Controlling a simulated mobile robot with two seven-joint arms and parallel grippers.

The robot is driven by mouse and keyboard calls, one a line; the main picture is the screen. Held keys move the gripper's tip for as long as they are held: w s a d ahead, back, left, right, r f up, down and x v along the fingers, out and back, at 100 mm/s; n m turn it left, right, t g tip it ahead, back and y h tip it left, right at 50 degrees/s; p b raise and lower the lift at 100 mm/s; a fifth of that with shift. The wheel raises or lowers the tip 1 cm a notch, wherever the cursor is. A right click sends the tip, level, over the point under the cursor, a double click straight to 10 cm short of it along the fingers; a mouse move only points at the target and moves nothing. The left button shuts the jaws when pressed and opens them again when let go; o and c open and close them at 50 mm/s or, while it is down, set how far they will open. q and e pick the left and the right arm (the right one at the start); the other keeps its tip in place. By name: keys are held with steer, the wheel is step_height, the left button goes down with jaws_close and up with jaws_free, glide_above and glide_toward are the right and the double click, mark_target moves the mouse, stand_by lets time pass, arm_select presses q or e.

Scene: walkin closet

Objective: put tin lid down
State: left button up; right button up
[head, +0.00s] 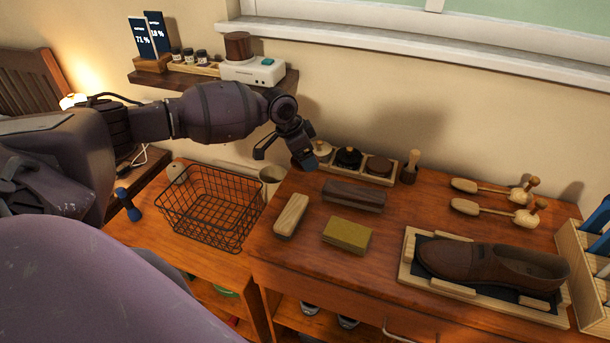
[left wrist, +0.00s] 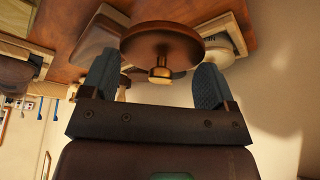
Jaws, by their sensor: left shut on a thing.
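My left gripper (head: 284,156) is above the back left of the wooden table, beside a tray of shoe-polish tins. In the left wrist view its two fingers (left wrist: 155,85) stand either side of a round copper-brown tin lid (left wrist: 160,43) with a brass knob, and it is shut on this lid. In the head view I cannot make out the held lid behind the gripper. The wooden tin tray (head: 363,176) holds a pale-topped tin (head: 321,149), a black tin (head: 348,157) and a brown tin (head: 379,166). My right gripper is not in view.
A dark brush (head: 353,196), a light wooden brush (head: 291,215) and a yellow-topped block (head: 347,235) lie in front of the tray. A brown shoe (head: 490,264) sits in a tray at right. A wire basket (head: 210,207) stands left.

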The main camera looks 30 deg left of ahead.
mark_target(309, 182)
arm_select(q)
step_height(309, 182, down, 3)
steer(key=shift+r, duration=0.2)
steer(key=shift+f, duration=0.65)
step_height(309, 182, down, 4)
steer(key=shift+r, duration=0.2)
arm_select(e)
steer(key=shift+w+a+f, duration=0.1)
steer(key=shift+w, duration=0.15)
arm_select(q)
steer(key=shift+f+b, duration=0.1)
steer(key=shift+b, duration=0.2)
steer(key=o, duration=0.8)
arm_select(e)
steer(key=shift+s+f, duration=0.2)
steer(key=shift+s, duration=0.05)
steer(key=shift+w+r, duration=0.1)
